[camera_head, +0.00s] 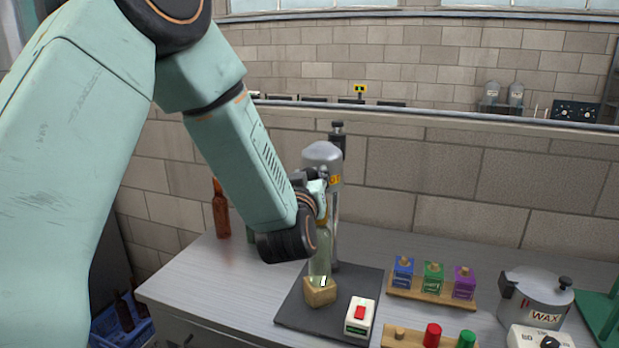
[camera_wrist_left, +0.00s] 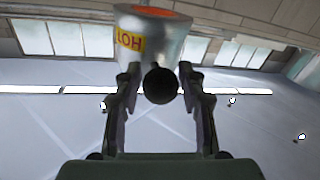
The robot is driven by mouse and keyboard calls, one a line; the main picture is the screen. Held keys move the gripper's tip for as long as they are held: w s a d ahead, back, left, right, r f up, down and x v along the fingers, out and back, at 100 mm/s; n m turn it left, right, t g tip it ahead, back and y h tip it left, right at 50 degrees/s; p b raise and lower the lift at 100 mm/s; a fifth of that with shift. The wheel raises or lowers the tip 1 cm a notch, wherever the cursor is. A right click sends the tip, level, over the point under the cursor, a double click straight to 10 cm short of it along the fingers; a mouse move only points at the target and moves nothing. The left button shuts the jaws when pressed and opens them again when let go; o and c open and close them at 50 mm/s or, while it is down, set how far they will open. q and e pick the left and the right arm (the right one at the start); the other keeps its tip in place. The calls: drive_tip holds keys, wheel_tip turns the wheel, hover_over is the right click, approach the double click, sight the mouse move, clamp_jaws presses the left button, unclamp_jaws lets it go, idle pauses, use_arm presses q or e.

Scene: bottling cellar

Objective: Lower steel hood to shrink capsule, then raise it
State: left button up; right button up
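The steel hood (camera_head: 322,155) is a grey dome on an upright post (camera_head: 335,225), raised above the bottle. It also shows in the left wrist view (camera_wrist_left: 178,45), with a yellow "HOT" label and an orange glow at its end. A clear green bottle (camera_head: 320,255) stands upright in a wooden block (camera_head: 320,292); my wrist partly hides its neck and capsule. My left gripper (camera_head: 318,180) is at the hood's front. In the left wrist view its fingers (camera_wrist_left: 160,78) stand either side of a round black knob (camera_wrist_left: 160,86), with narrow gaps showing. My right gripper is out of view.
A white box with a red switch (camera_head: 360,316) stands on the dark base plate (camera_head: 290,316). A rack of coloured boxes (camera_head: 433,292), a wax pot (camera_head: 536,298) and colored cylinders (camera_head: 432,335) are to the right. A brown bottle (camera_head: 221,212) stands behind left.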

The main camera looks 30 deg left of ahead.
use_arm(q)
drive_tip(key=shift+s+d, duration=0.1)
drive_tip(key=shift+d, duration=0.05)
drive_tip(key=shift+c, duration=0.7)
drive_tip(key=shift+a, duration=0.2)
drive_tip(key=c, duration=0.3)
clamp_jaws()
